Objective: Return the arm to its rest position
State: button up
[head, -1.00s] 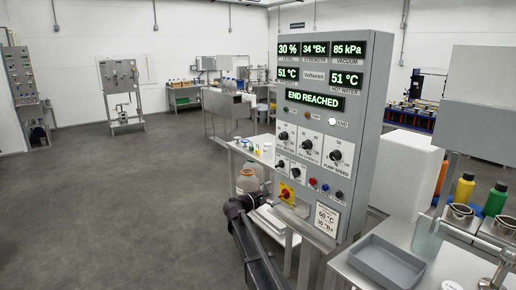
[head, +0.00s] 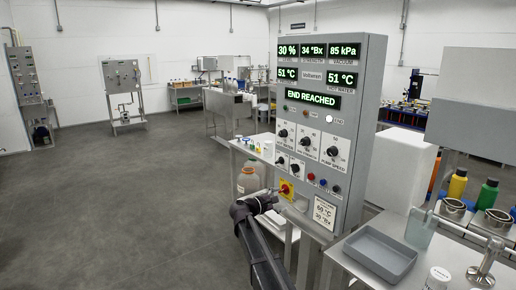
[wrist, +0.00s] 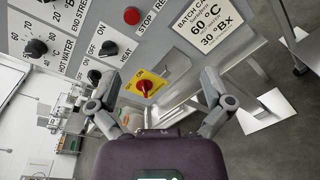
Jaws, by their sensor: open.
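My arm (head: 258,245) reaches up from the bottom of the head view, and its dark end is in front of the lower left of the grey control panel (head: 362,110). In the wrist view my gripper (wrist: 160,85) is open and empty, its two grey fingers spread. The red rotary switch on a yellow plate (wrist: 145,86) appears between the fingers in the picture. Clear space seems to separate them, though the exact distance cannot be told. The switch also shows in the head view (head: 286,190). The panel display reads END REACHED.
A bench with a grey tray (head: 380,254) and steel fittings (head: 487,262) stands right of the panel. A white table with a large jar (head: 250,179) is behind my arm. The batch card (wrist: 208,22) hangs near the gripper. Open floor (head: 120,200) lies left.

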jog(key=s+d+f+m+g+y+p, duration=0.1)
jog(key=s+d+f+m+g+y, duration=0.3)
jog(key=s, duration=0.5)
jog(key=s+d+f+m+g+y+p, duration=0.1)
jog(key=s+d+f+m+g+p, duration=0.1)
jog(key=s+d+f+m, duration=0.35)
jog(key=s+m+g+y+p, duration=0.1)
jog(key=s+y, duration=0.3)
jog(key=s, duration=0.7)
jog(key=s+a+f+m+g+y+p, duration=0.1)
jog(key=s+m+y, duration=0.3)
jog(key=s, duration=0.7)
jog(key=shift+a+f+m+g+y+p, duration=0.25)
jog(key=shift+m+g+y+p, duration=0.2)
jog(key=shift+g, duration=0.35)
jog(key=c, duration=0.6)
